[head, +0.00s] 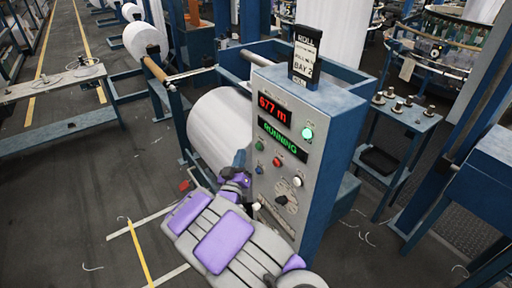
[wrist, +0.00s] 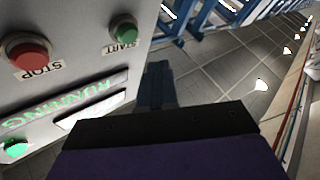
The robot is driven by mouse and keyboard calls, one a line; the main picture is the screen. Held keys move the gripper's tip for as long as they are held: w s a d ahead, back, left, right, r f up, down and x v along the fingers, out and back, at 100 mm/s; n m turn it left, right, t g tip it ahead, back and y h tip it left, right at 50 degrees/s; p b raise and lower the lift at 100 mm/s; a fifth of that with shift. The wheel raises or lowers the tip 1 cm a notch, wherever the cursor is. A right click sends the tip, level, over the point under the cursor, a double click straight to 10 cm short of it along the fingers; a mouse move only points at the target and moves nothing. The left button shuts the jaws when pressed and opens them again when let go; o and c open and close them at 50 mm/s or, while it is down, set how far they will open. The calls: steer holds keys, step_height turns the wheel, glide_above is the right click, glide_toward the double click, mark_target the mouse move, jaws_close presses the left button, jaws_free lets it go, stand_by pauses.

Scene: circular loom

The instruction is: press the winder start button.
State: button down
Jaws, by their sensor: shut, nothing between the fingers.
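The green START button (wrist: 124,27) is on the light grey panel, with its label beside it in the wrist view. It also shows as a small green button (head: 259,146) below the displays in the head view. The red STOP button (wrist: 27,50) is beside it, also seen in the head view (head: 277,162). My gripper (wrist: 157,85) is shut and empty, its dark fingers beside the panel's edge, apart from the START button in the wrist view. In the head view, my gripper (head: 240,158) is by the panel's left edge, just left of the green button; contact cannot be told.
The panel's displays (head: 272,108) read 677 m and RUNNING, and a green lamp (head: 307,133) is lit. A large white roll (head: 220,130) is behind the panel on the left. A blue stand (head: 395,130) with spools is on the right. Floor is open at lower left.

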steer(key=shift+s+a, duration=0.6)
steer(key=shift+a, duration=0.25)
steer(key=s+d+r+m+g+y, duration=0.1)
steer(key=s+d+m+g+y, duration=0.1)
steer(key=d+g+y, duration=0.4)
steer(key=s+d+r+g, duration=0.1)
steer(key=s+d+g, duration=0.3)
steer(key=s, duration=1.1)
steer(key=s+d+r+g, duration=0.2)
steer(key=s+d+g, duration=0.3)
steer(key=s, duration=1)
steer(key=s+d+r+m+g+h, duration=0.1)
steer(key=s+d+g, duration=0.4)
steer(key=s, duration=1.1)
steer(key=g, duration=0.2)
steer(key=shift+d+r+g, duration=0.15)
steer(key=shift+d+g, duration=0.05)
steer(key=shift+g, duration=0.1)
